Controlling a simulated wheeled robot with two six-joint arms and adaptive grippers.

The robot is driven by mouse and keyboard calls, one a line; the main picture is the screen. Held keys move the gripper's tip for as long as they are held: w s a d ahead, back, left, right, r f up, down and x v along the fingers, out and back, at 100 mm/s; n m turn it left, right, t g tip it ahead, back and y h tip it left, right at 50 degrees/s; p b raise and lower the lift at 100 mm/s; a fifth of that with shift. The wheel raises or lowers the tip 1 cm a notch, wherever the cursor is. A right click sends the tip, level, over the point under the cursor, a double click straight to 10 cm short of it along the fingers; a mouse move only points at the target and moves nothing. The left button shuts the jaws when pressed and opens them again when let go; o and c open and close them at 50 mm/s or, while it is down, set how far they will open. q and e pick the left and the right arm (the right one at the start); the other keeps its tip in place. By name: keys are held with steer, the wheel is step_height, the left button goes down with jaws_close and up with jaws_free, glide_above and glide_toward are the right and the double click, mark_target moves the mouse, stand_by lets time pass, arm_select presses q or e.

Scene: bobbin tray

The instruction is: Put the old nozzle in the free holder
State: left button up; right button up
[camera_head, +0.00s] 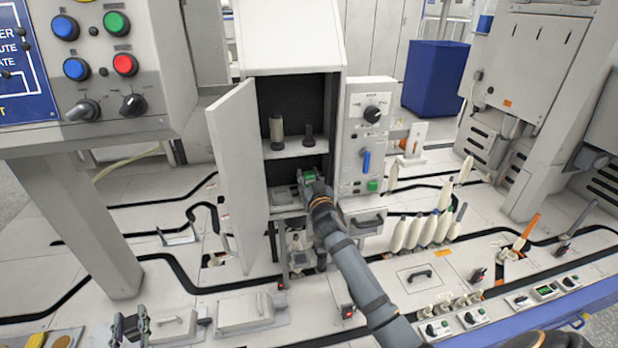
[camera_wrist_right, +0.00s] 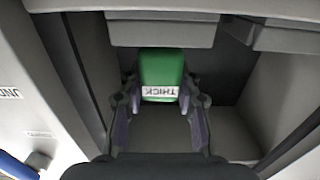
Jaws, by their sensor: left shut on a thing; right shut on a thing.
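My right gripper (camera_head: 309,179) reaches into the lower compartment of the open cabinet. In the right wrist view its fingers (camera_wrist_right: 160,104) are shut on a green piece (camera_wrist_right: 161,66) with a white label reading THICK. I cannot tell whether this is the old nozzle. On the shelf (camera_head: 298,148) above stand a pale cylinder (camera_head: 276,131) and a shorter dark peg (camera_head: 309,136); I cannot tell which is a holder.
The cabinet door (camera_head: 237,165) stands open on the left. A control panel (camera_head: 367,140) with a green button adjoins the right side. Several pale bobbins (camera_head: 423,229) stand on the worktop to the right. A grey lidded box (camera_head: 245,312) is at the front.

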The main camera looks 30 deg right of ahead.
arm_select(q)
steer(key=shift+f, duration=0.2)
arm_select(e)
steer(key=shift+f, duration=0.25)
arm_select(q)
steer(key=shift+f+b, duration=0.7)
steer(key=shift+b, duration=0.25)
arm_select(e)
steer(key=shift+f, duration=0.75)
steer(key=o, duration=1.2)
steer(key=shift+o, duration=0.2)
steer(key=v, duration=1.2)
steer(key=shift+a+f, duration=0.1)
